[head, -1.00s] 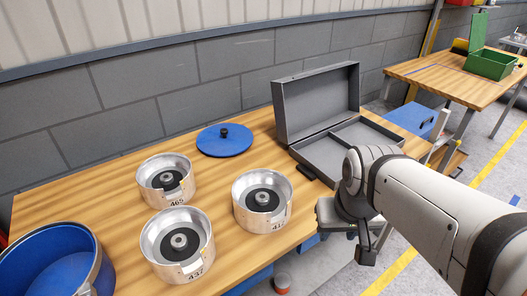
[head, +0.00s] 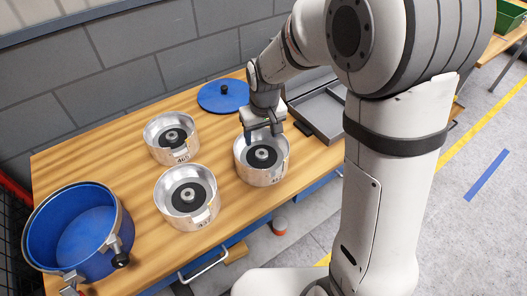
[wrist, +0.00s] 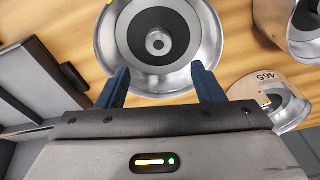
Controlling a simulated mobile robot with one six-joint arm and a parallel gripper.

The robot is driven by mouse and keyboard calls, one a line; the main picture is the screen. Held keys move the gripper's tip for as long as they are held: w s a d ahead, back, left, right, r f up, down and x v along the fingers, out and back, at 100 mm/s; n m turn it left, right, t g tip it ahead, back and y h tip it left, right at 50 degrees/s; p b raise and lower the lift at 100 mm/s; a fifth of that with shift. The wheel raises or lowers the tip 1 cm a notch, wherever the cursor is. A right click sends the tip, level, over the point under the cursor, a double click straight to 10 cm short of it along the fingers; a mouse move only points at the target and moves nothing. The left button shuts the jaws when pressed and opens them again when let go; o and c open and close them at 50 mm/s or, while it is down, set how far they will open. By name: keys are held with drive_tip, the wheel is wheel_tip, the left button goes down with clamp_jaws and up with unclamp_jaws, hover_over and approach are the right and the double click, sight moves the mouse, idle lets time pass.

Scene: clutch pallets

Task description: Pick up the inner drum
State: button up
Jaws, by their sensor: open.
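Three silver drums, each with a dark hub inside, stand upright on the wooden table; I cannot tell by looks which one is called the inner drum. The right drum (head: 262,178) is below my gripper (head: 261,131). The front drum (head: 199,220) is to its left, and the drum marked 465 (head: 171,154) is behind. In the wrist view, the right drum (wrist: 160,82) lies ahead of my gripper (wrist: 160,70). The two blue fingers are open and apart, one at each side of the drum's near rim, with nothing between them gripped. Whether they touch the rim is unclear.
A large blue drum (head: 112,262) with a metal clamp stands at the table's left front. A blue lid (head: 222,100) lies at the back. An open grey case (head: 318,112) is right of the drums, partly hidden by my arm. Bare table (head: 110,160) lies at the left.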

sight(261, 152)
wheel_tip(261, 152, down, 7)
drive_tip(key=shift+w+f+p, duration=0.1)
drive_tip(key=shift+w+p, duration=0.05)
drive_tip(key=shift+p, duration=0.55)
clamp_jaws()
idle(0.3)
drive_tip(key=shift+w+r, duration=0.1)
drive_tip(key=shift+r, duration=0.1)
idle(0.3)
